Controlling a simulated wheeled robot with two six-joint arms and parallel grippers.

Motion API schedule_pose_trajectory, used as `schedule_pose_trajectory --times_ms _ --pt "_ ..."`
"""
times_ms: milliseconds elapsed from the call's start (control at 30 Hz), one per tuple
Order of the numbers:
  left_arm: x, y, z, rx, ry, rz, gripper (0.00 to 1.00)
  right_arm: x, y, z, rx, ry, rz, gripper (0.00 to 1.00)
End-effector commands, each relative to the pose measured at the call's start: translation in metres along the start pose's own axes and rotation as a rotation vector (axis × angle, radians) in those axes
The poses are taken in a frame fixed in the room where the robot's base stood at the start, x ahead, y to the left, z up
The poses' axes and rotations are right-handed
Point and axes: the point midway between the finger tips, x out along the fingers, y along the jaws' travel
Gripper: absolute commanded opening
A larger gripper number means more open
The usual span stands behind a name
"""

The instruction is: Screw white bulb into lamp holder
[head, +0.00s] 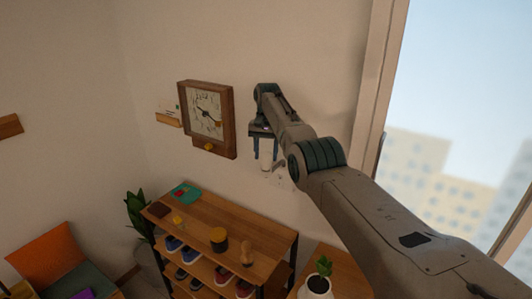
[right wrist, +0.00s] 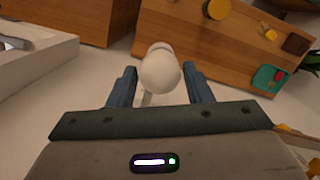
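The white bulb (right wrist: 160,72) sits between the two blue fingers of my right gripper (right wrist: 160,88) in the right wrist view. My left gripper is not in view.
Below stands a wooden shoe shelf (head: 215,215) with a black-and-yellow jar (head: 219,240) on top. A potted plant (head: 318,285) and the window frame (head: 377,80) are at the right.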

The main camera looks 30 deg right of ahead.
Motion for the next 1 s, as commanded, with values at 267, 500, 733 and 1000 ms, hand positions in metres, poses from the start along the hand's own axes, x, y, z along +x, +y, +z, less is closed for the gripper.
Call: schedule_pose_trajectory --times_ms 267,500,733,1000 --pt "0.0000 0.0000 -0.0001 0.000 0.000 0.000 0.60 0.0001 0.0001 0.0000 0.002 0.000 0.000 0.11" --pt "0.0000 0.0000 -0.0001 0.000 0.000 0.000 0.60 0.0012 0.0008 -0.0002 0.197 0.001 -0.024 0.11" --pt "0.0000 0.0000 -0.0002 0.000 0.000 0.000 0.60 0.0014 0.0011 0.0003 0.495 0.000 -0.060 0.11" --pt "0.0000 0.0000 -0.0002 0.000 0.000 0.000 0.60 0.0018 0.0013 0.0005 0.771 0.000 -0.094 0.11"
